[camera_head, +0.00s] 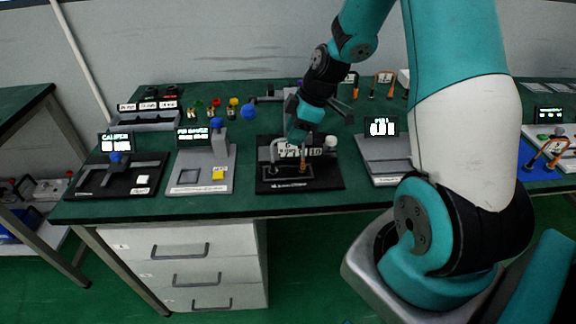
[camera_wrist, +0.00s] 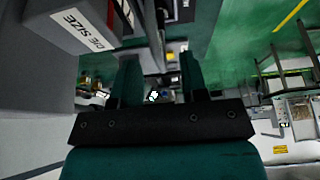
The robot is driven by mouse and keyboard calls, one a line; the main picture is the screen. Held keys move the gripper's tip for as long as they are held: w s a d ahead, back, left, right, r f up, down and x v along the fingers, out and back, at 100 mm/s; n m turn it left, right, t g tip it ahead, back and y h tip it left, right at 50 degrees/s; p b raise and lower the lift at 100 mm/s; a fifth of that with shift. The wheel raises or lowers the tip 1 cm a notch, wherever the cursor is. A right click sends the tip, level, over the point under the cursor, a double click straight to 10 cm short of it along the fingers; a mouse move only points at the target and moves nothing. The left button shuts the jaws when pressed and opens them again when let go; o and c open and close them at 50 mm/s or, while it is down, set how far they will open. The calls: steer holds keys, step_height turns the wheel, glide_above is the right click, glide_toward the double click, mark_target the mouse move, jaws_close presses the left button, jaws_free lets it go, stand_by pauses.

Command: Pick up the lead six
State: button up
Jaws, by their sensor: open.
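My gripper (camera_head: 297,138) is at the black test station (camera_head: 265,183) near the front edge of the green bench, just above or behind it. In the wrist view the two green fingers of my gripper (camera_wrist: 160,70) stand apart, with a gap between them. A small dark and white thing (camera_wrist: 153,97) shows in that gap, too small to name. A grey bent post and a small orange post (camera_head: 303,166) stand on the station beside my gripper. I cannot pick out the lead six for certain; my arm hides part of the bench.
A caliper station (camera_head: 122,186) and a grey gauge station (camera_head: 190,178) stand to the left. A grey display unit (camera_head: 384,158) stands close on the right. Small coloured parts (camera_head: 215,113) lie behind. A grey block labelled "DIE SIZE" (camera_wrist: 75,22) is close on the left in the wrist view.

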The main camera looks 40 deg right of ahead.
mark_target(290, 147)
steer(key=shift+d+p+x, duration=0.15)
steer(key=shift+p+x, duration=0.15)
steer(key=shift+x, duration=0.85)
steer(key=shift+d+p+x, duration=0.15)
steer(key=shift+p+x, duration=0.15)
steer(key=shift+x, duration=0.85)
steer(key=shift+s+f, duration=0.1)
steer(key=shift+f, duration=0.05)
jaws_close()
